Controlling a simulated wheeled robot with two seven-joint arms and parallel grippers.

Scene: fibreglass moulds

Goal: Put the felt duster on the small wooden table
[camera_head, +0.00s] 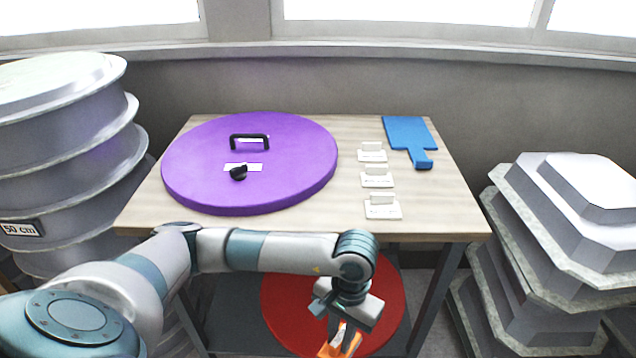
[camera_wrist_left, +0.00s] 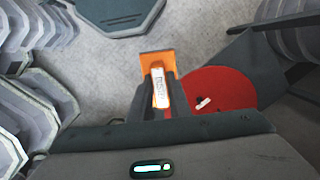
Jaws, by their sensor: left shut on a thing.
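My left gripper (camera_head: 347,335) is low in front of the small wooden table (camera_head: 350,222), below the level of its top. It is shut on an orange piece with a white label, which I take for the felt duster (camera_head: 327,350). In the left wrist view the orange duster (camera_wrist_left: 155,58) sticks out past the fingers, its label facing the camera; the print is too small to read surely. The duster is apart from the tabletop. My right gripper is not in view.
On the tabletop are a purple disc (camera_head: 200,160) with a black handle and knob, three white label holders (camera_head: 377,178) and a blue paddle (camera_head: 408,132). Bare wood shows between them and along the right. A red disc (camera_head: 390,290) lies below. Moulds (camera_head: 570,230) stack on both sides.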

